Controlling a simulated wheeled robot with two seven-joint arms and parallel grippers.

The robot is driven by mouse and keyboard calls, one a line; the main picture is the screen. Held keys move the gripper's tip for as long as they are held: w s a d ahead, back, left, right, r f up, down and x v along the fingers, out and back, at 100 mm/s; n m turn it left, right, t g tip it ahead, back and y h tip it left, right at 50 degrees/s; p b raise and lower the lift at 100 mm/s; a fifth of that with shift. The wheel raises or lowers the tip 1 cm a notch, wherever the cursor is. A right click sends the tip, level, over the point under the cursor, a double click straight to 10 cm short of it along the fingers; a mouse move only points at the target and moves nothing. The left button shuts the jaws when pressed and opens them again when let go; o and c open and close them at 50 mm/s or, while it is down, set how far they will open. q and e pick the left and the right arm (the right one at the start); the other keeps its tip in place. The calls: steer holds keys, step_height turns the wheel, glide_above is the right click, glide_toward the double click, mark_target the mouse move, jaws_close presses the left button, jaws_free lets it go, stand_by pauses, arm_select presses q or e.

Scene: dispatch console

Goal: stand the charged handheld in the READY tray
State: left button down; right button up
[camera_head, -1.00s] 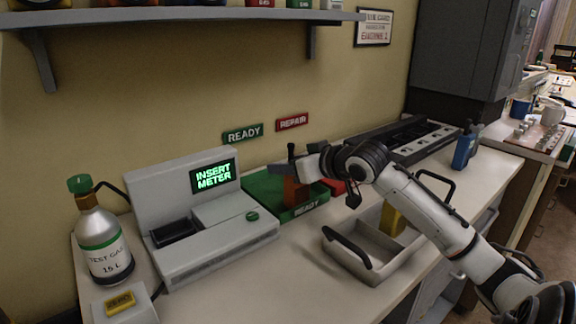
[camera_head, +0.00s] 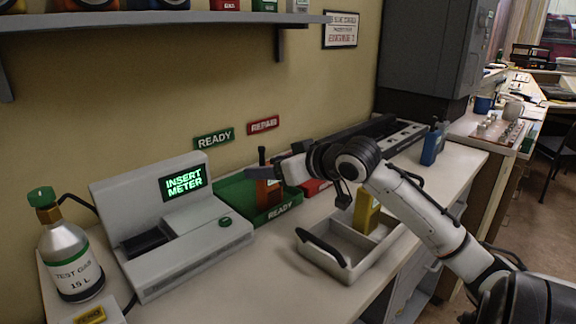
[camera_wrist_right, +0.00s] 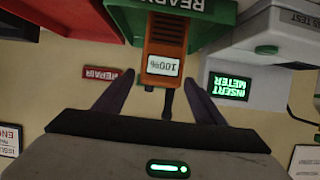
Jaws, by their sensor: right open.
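The orange handheld (camera_head: 268,194) stands upright in the green READY tray (camera_head: 286,209), its dark antenna pointing up. In the right wrist view, which is upside down, the handheld (camera_wrist_right: 165,40) shows a "100%" screen. The tray's READY wall (camera_wrist_right: 215,12) is there too. My right gripper (camera_head: 262,172) is at the handheld's upper part. In the wrist view its fingers (camera_wrist_right: 159,76) are spread either side of the handheld's top, with a gap on each side. The tray's floor under the handheld is hidden. My left gripper is not in view.
The tester (camera_head: 185,235) reads INSERT METER, left of the tray, beside a gas bottle (camera_head: 70,250). A red tray (camera_head: 314,187) adjoins on the right. A grey bin (camera_head: 330,262) holds a yellow handheld (camera_head: 364,210). A blue handheld (camera_head: 432,146) stands by the black rack (camera_head: 362,138).

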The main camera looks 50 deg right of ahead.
steer(key=v, duration=0.7)
steer(key=shift+s+r, duration=0.15)
steer(key=shift+s, duration=0.1)
